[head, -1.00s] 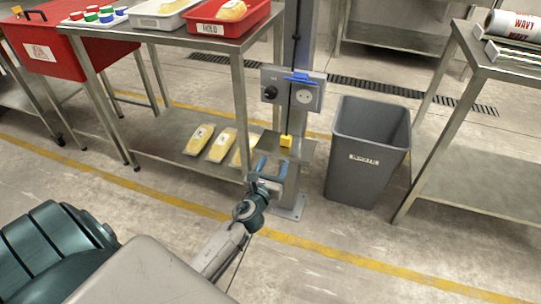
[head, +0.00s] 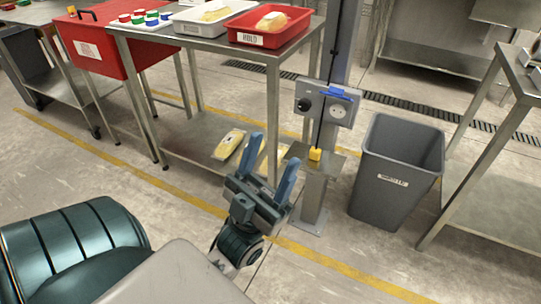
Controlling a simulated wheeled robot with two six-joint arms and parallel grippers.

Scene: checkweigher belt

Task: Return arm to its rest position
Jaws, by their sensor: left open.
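My left gripper (head: 266,168) shows at the lower middle of the head view. Its two blue fingers stand apart, pointing up and away from me, with nothing between them. It is in front of the steel table (head: 205,43) and left of the grey post, apart from both as far as I can tell. Its fingers partly cover the yellow packs (head: 229,145) on the lower shelf. My right gripper is not in view.
A control box (head: 326,103) is on the post, with a small yellow block (head: 315,154) on a plate below. A grey waste bin (head: 397,172) stands to the right. A red HOLD tray (head: 270,27), a white tray (head: 213,18) and a red bin (head: 92,45) are behind. Floor in front is clear.

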